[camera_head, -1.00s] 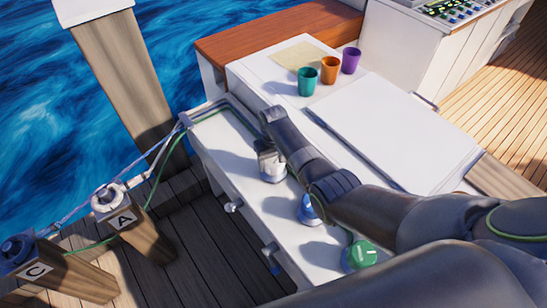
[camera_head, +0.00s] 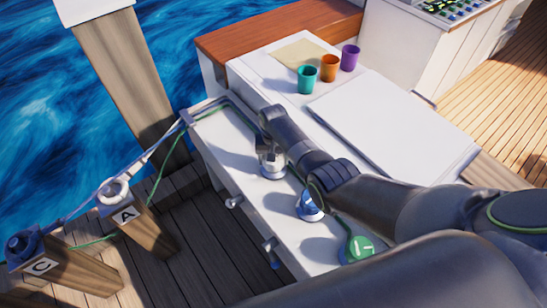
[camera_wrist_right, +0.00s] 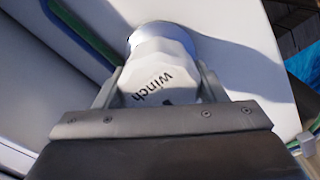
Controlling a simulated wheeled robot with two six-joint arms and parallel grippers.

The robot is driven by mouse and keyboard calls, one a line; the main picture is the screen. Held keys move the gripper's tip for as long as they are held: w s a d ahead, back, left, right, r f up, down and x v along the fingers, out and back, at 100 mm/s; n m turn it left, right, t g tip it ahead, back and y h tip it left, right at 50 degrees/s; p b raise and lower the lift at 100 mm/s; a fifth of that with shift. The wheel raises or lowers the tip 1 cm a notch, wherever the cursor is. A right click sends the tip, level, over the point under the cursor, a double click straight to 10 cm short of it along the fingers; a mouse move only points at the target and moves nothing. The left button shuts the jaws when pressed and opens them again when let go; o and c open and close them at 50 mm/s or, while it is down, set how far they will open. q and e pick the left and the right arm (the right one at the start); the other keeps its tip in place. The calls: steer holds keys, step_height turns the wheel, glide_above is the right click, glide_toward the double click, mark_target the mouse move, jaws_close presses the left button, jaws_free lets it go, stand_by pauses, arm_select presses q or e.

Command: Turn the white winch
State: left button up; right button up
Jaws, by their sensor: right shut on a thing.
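The white winch (camera_wrist_right: 160,70) fills the middle of the right wrist view, a pale faceted drum lettered "winch" on a shiny round base. In the head view the winch (camera_head: 272,171) stands on the white bench, its upper part largely hidden by my right gripper (camera_head: 268,150). In the right wrist view my right gripper (camera_wrist_right: 156,88) has one finger on each side of the drum and is shut on it. My left gripper is not in view.
A blue winch (camera_head: 309,207) and a green winch (camera_head: 357,249) stand farther along the white bench (camera_head: 225,160). Posts marked A (camera_head: 124,214) and C (camera_head: 40,264) carry ropes at the left. Teal (camera_head: 307,79), orange (camera_head: 329,68) and purple (camera_head: 350,57) cups stand behind.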

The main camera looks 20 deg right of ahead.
steer(key=o, duration=1)
step_height(320, 180, up, 7)
steer(key=shift+r+p, duration=0.1)
steer(key=shift+p, duration=0.75)
step_height(320, 180, up, 10)
steer(key=shift+r, duration=0.15)
